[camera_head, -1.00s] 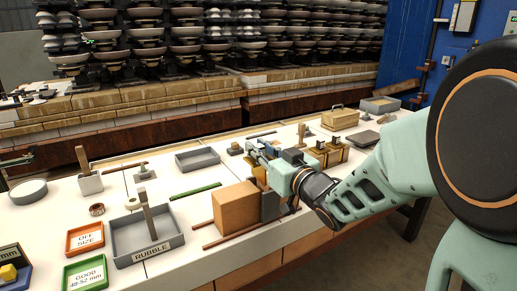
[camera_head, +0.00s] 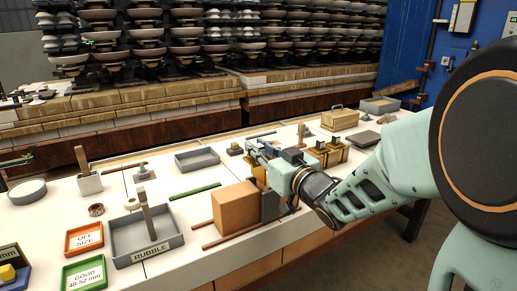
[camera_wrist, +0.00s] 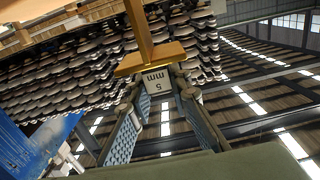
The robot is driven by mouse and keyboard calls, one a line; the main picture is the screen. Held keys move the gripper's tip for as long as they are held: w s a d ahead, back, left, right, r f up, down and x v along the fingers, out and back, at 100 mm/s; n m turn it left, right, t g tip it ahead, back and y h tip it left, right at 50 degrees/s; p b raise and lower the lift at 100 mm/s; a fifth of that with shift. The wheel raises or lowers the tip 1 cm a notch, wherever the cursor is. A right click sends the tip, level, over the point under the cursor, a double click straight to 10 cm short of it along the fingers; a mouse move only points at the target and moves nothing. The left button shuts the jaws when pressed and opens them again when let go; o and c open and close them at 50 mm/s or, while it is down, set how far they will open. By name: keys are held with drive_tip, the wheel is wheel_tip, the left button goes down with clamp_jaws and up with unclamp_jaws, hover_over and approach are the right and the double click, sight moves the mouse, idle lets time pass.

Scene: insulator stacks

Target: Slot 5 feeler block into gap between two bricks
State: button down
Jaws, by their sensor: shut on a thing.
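My gripper (camera_head: 262,152) is above the bench behind the tan brick. In the wrist view my gripper (camera_wrist: 158,85) is shut on the 5 mm feeler block (camera_wrist: 159,82), whose white label reads upside down. A brass crosspiece (camera_wrist: 155,57) and a long brass bar (camera_wrist: 138,22) extend beyond the fingertips. In the head view my gripper and arm largely hide the feeler. A large tan brick (camera_head: 236,208) stands on the bench, with a dark grey block (camera_head: 270,207) at its right. The second brick and the gap cannot be made out clearly.
A brass-coloured holder with small blocks (camera_head: 328,154) stands to the right. A grey RUBBLE tray (camera_head: 175,241) and a green stick (camera_head: 195,192) lie to the left. The bench front edge is close by.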

sight(258, 179)
drive_tip(key=shift+f, duration=0.15)
drive_tip(key=shift+f+b, duration=0.35)
drive_tip(key=shift+b, duration=0.1)
drive_tip(key=shift+f+b, duration=2.65)
drive_tip(key=shift+f, duration=0.25)
drive_tip(key=c, duration=1.7)
unclamp_jaws()
drive_tip(key=v, duration=0.7)
drive_tip(key=shift+s+d, duration=0.15)
drive_tip(key=shift+s, duration=0.05)
